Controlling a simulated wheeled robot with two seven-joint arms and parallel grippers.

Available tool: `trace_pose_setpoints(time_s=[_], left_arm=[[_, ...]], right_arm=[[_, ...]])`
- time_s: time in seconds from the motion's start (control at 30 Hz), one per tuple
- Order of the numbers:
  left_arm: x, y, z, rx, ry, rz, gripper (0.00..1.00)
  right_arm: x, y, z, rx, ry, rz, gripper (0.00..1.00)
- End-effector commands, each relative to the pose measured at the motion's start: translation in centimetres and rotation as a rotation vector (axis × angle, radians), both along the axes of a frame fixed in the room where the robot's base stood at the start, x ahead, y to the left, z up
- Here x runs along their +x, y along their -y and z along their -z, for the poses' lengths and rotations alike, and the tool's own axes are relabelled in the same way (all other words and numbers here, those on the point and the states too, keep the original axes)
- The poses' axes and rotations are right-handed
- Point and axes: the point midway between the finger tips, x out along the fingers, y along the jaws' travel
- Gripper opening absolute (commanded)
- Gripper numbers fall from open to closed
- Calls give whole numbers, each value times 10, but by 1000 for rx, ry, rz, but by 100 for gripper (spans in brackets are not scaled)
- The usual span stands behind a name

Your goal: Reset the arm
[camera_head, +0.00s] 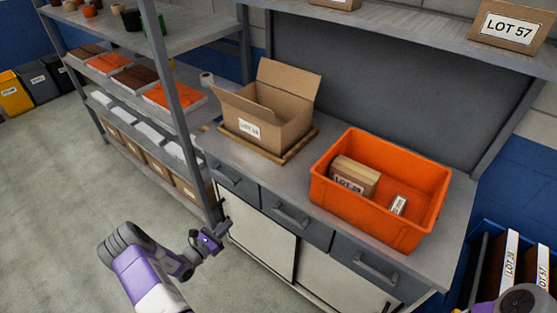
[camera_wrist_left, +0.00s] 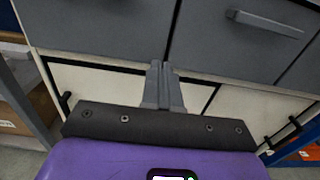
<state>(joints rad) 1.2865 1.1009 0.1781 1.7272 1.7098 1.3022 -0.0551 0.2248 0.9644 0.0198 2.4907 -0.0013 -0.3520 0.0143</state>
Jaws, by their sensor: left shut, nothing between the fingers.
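My left gripper (camera_head: 223,227) is low in front of the workbench, near its left end, in the head view. In the left wrist view its fingers (camera_wrist_left: 163,70) are together, with nothing between them, in front of the grey drawers (camera_wrist_left: 235,35) and the pale cabinet doors. I cannot tell whether the fingertips touch the bench front. Of my right arm only a purple and grey part shows at the bottom right corner of the head view; its gripper is out of the picture.
On the workbench (camera_head: 305,188) stand an open cardboard box (camera_head: 265,115) on a wooden board and an orange crate (camera_head: 375,218) holding cartons. A grey shelving rack (camera_head: 181,110) with trays stands left. Blue bins with labelled items are at lower right. The floor at left is clear.

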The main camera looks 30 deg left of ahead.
Motion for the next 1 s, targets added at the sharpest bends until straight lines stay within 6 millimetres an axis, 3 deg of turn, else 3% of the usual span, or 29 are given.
trace_pose_setpoints(time_s=[0.17,0.27,0.37,0.47,0.6,0.7,0.83,0.9,1.0], left_arm=[[1,3,1,1,-4,8,0],[5,23,5,3,-33,71,0],[11,73,14,20,-102,227,0],[5,144,28,73,-203,464,0],[-36,243,48,243,-339,865,0],[-84,295,62,457,-404,1177,0],[-136,323,75,819,-389,1516,0],[-153,327,79,1040,-326,1657,0],[-161,332,79,1344,-179,1786,0]], right_arm=[[0,0,0,0,0,0,67],[0,0,0,0,0,0,67],[0,0,0,0,0,0,67],[0,0,0,0,0,0,67],[0,0,0,0,0,0,67],[0,0,0,0,0,0,67],[0,0,0,0,0,0,67],[0,0,0,0,0,0,67],[0,0,0,0,0,0,67]])
